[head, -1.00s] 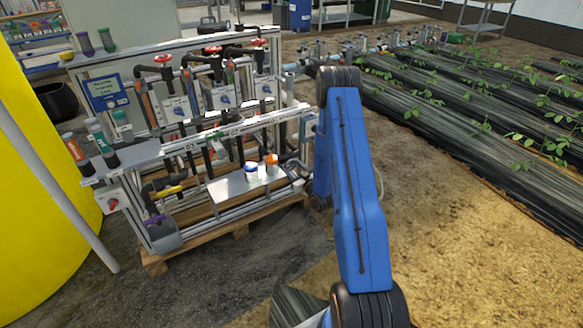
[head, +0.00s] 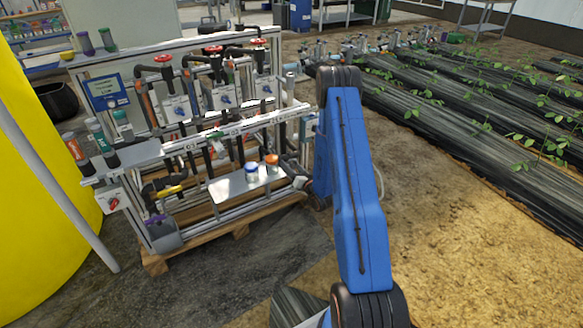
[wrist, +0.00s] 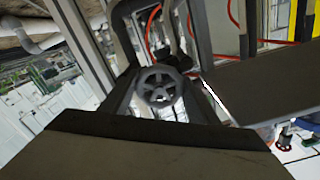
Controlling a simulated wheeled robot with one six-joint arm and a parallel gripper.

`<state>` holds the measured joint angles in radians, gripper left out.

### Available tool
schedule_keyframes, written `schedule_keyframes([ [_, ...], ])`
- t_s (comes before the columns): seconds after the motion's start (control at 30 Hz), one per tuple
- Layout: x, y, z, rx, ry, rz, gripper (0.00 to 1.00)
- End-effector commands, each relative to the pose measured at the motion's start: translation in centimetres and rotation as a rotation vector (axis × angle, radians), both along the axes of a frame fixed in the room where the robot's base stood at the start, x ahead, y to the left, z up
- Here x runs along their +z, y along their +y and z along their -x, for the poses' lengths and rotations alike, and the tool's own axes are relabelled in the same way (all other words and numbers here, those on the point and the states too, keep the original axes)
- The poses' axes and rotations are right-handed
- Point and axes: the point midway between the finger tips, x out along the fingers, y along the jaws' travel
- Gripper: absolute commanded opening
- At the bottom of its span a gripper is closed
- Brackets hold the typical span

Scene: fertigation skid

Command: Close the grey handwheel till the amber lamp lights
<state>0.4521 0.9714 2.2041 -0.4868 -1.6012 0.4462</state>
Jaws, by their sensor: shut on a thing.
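The grey handwheel (wrist: 158,87), a small spoked wheel, shows in the middle of the wrist view. My gripper (wrist: 163,96) is at the wheel, with dark jaws reaching in from left and right. The jaws are shut on the wheel; the exact contact is partly hidden. In the head view, my blue arm covers the right end of the pipe skid (head: 225,130), and the gripper and the grey handwheel cannot be made out there. I cannot make out an amber lamp in either view.
Red handwheels (head: 165,58) top the skid's rear pipes. A shelf (head: 228,188) holds a blue-and-white jar (head: 252,172) and an orange-capped jar (head: 271,163). A yellow tank (head: 40,190) stands at left. Plant rows (head: 470,110) lie at right. The floor in front is clear.

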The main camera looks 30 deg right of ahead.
Motion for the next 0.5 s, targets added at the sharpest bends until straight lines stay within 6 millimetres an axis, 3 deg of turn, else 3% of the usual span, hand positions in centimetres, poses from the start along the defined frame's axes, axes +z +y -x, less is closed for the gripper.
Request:
schedule_keyframes([
  [0.5, -0.02, 0.0, 0.07, -0.001, 0.007, -0.141, 0.32],
])
